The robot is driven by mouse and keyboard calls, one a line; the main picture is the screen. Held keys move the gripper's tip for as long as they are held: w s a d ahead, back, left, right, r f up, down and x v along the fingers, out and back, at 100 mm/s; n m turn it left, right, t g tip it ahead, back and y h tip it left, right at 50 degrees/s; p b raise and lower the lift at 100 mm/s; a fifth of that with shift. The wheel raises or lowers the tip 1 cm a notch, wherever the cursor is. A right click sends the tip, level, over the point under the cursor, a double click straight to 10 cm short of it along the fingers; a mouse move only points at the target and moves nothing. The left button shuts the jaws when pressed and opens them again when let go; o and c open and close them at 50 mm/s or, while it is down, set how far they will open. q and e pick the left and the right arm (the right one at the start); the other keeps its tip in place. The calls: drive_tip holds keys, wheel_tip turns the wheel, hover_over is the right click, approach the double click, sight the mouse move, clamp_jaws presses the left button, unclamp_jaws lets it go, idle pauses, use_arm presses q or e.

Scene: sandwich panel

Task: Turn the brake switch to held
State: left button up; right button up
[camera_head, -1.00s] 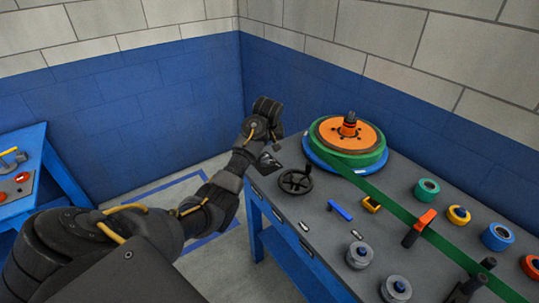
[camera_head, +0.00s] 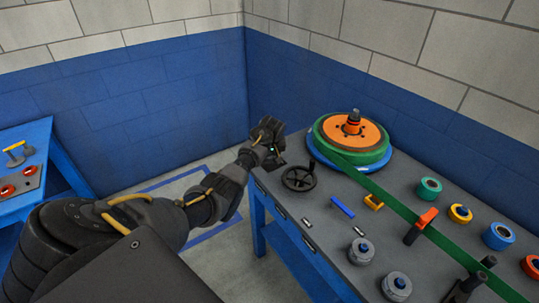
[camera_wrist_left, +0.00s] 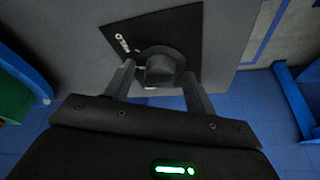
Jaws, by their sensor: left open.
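In the left wrist view the brake switch is a dark rounded knob (camera_wrist_left: 160,68) on a black plate (camera_wrist_left: 124,32) with white lettering that seems to read HELD. My left gripper (camera_wrist_left: 158,88) is open. Its two fingers stand on either side of the knob, and I cannot tell whether they touch it. In the head view my left gripper (camera_head: 272,158) is over the far left corner of the grey bench top, and it hides most of the switch there. My right gripper is not in view.
A black handwheel (camera_head: 299,178) stands close to my left gripper. A reel with an orange hub (camera_head: 362,132) and green band sits behind it. Several tape rolls (camera_head: 429,189) and grey knobs (camera_head: 361,251) are further right. A blue table (camera_head: 38,140) is at the left.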

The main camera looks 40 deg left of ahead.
use_arm(q)
drive_tip(key=shift+c, duration=0.4)
drive_tip(key=c, duration=0.9)
drive_tip(key=shift+s+r+m+t+h+p, duration=0.1)
drive_tip(key=shift+r+m+t+h+p, duration=0.15)
drive_tip(key=shift+m+p, duration=0.95)
drive_tip(key=shift+a+m+t+h+p, duration=0.1)
drive_tip(key=shift+m+t+h+p, duration=0.15)
drive_tip(key=shift+m+h+p, duration=0.55)
drive_tip(key=m+p, duration=0.1)
drive_tip(key=m, duration=0.2)
drive_tip(key=shift+f+t, duration=0.15)
drive_tip(key=shift+t, duration=0.15)
drive_tip(key=shift+a+f+m+h, duration=0.1)
drive_tip(key=shift+m+h, duration=0.65)
drive_tip(key=shift+m, duration=0.75)
